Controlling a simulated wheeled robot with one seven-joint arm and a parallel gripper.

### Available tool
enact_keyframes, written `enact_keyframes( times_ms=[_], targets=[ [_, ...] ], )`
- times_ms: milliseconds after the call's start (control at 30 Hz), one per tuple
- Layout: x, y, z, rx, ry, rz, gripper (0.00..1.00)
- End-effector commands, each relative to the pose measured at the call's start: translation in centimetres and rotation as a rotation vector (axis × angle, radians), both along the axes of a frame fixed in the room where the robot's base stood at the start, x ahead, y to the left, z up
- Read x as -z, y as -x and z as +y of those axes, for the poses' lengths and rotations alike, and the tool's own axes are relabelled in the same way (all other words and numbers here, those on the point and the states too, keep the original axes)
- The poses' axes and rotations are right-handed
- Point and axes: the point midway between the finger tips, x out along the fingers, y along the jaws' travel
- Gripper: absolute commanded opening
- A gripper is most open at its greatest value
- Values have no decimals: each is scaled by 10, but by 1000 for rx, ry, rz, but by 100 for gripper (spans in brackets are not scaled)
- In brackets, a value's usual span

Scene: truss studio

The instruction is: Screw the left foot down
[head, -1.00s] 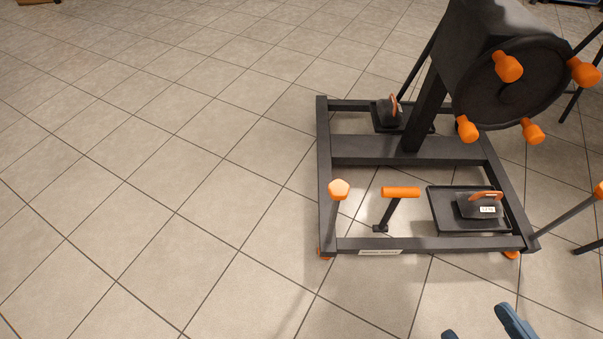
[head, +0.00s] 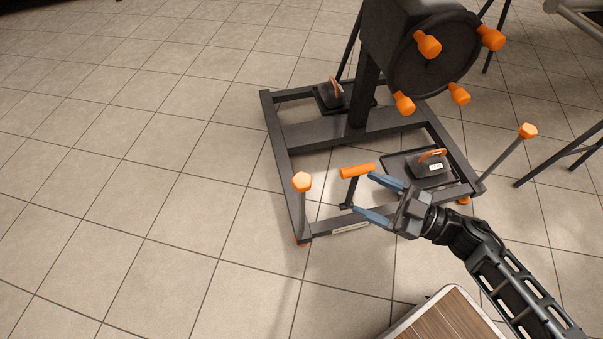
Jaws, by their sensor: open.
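The left foot (head: 301,242) is a small orange pad on the floor under the near left corner of the dark stand's base frame (head: 282,165). A grey rod rises above that corner to an orange knob (head: 302,182). My gripper (head: 364,193) has blue fingers, spread open and empty. It reaches in from the right, to the right of the left knob. Its fingertips are close to an orange-topped T-handle (head: 357,171) on the front bar; I cannot tell whether they touch it. The left foot is mostly hidden under the frame.
A right rod with an orange knob (head: 528,131) leans outward above the right foot (head: 463,201). A black weight (head: 430,167) sits on a tray in the frame. A wheel with orange knobs (head: 432,60) stands above. A wood-topped surface (head: 450,318) is at the bottom. Floor at left is clear.

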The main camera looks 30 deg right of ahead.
Motion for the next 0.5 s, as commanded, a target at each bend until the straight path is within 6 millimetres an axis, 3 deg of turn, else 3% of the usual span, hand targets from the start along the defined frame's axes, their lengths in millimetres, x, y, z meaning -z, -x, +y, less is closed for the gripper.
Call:
enact_keyframes(
  times_ms=[33,200,500],
  targets=[
    [2,-18,2,-35,-19,14,74],
    [24,-56,16,-147,-94,108,74],
    [40,-79,38,-233,-168,198,74]
  ],
)
